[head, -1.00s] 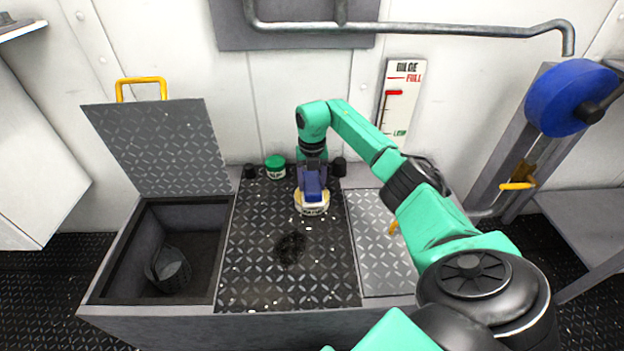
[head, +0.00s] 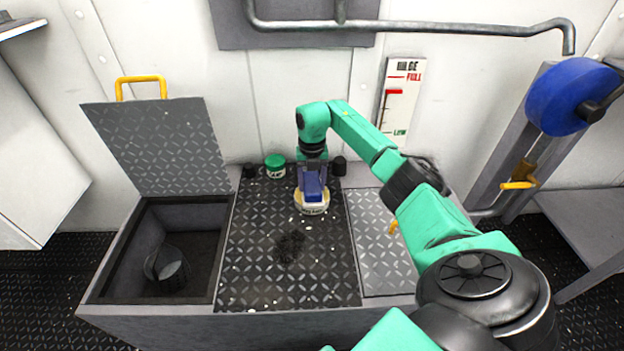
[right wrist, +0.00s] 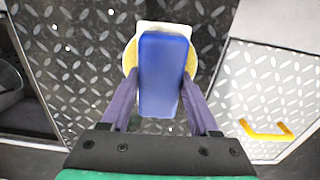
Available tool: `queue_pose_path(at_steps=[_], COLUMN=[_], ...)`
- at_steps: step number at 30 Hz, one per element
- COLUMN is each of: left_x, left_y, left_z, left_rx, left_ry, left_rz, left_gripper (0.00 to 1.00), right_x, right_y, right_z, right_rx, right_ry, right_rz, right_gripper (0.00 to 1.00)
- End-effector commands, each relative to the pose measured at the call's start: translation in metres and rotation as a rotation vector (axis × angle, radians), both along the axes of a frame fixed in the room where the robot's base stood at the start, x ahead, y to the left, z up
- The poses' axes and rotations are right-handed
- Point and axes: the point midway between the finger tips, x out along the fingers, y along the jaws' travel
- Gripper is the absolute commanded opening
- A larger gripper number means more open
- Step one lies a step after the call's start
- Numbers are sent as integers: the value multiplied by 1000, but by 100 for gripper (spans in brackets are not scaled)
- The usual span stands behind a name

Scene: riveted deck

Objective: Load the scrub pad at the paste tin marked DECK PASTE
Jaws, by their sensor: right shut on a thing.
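The scrub pad is a blue block (right wrist: 163,72) with a pale layer at its lower side. My right gripper (right wrist: 162,108) is shut on the blue block, one finger on each side. The pad is over a round pale tin with yellow contents (head: 312,209), which stands on the dark deck plate. In the right wrist view the tin's yellow (right wrist: 129,58) shows on both sides of the block. The pad appears to be at the tin's top, but I cannot tell whether it touches. The tin's label is too small to read surely. My left gripper is out of view.
A lighter hatch (head: 378,245) lies right.

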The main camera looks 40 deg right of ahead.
Motion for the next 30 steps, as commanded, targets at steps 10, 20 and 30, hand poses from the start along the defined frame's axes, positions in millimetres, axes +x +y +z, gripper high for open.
queue_pose_path(at_steps=[10,20,30], left_x=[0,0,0], left_y=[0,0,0], left_z=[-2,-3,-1], left_rx=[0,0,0], left_ry=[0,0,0], left_rz=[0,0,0], left_gripper=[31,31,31], right_x=[0,0,0], right_y=[0,0,0], right_z=[-5,-6,-6], right_rx=[0,0,0], right_ry=[0,0,1], right_rz=[0,0,0], right_gripper=[17,17,17])
